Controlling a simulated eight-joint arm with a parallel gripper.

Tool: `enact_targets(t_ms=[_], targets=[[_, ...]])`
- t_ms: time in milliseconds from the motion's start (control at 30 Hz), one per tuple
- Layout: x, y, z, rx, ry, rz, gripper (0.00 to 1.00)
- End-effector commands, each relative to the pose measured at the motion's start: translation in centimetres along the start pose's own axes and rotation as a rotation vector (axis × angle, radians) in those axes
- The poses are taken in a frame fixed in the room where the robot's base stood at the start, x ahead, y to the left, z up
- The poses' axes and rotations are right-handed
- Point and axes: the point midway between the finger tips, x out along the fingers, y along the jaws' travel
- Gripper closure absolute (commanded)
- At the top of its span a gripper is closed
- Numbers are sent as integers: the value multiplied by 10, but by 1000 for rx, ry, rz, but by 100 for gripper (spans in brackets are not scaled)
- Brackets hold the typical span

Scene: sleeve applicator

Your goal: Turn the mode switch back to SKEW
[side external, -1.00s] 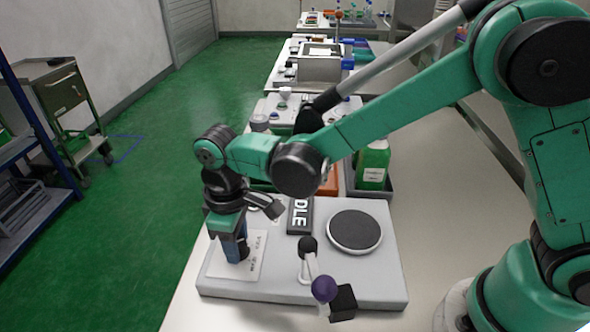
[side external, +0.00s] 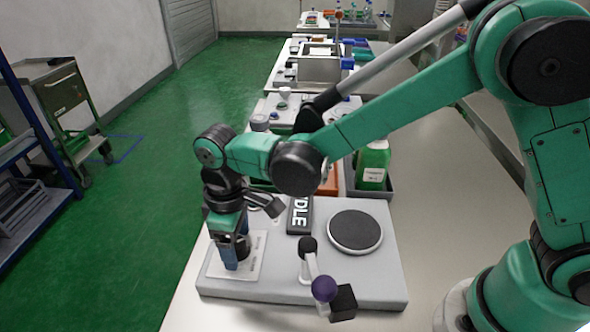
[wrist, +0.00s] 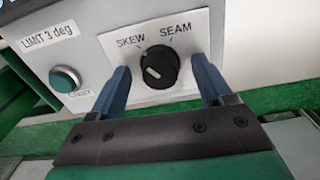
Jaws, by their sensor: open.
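The mode switch is a round black knob (wrist: 158,67) on a white plate (wrist: 192,42) lettered SKEW at upper left and SEAM at upper right. A short white mark shows on the knob's left part, left of its centre; I cannot tell its exact setting. In the wrist view my gripper (wrist: 160,64) is open, with one blue finger on each side of the knob and a visible gap to it. In the side external view my gripper (side external: 237,254) points down over the white plate at the left of the grey panel, hiding the knob.
A green button (wrist: 65,78) and a "LIMIT 3 deg" label (wrist: 48,41) are left of the switch. The grey panel (side external: 285,283) also bears a round dark disc (side external: 355,231), a lever with a purple ball (side external: 324,289) and a dark IDLE display (side external: 300,215).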

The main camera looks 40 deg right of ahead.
Motion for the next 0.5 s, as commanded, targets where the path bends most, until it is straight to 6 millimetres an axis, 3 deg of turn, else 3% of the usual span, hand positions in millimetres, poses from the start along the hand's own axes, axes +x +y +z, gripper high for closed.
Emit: enact_targets(t_ms=[300, 500], targets=[[-40, 0, 0, 0, 0, 0, 27], [-55, 0, 0, 0, 0, 0, 27]])
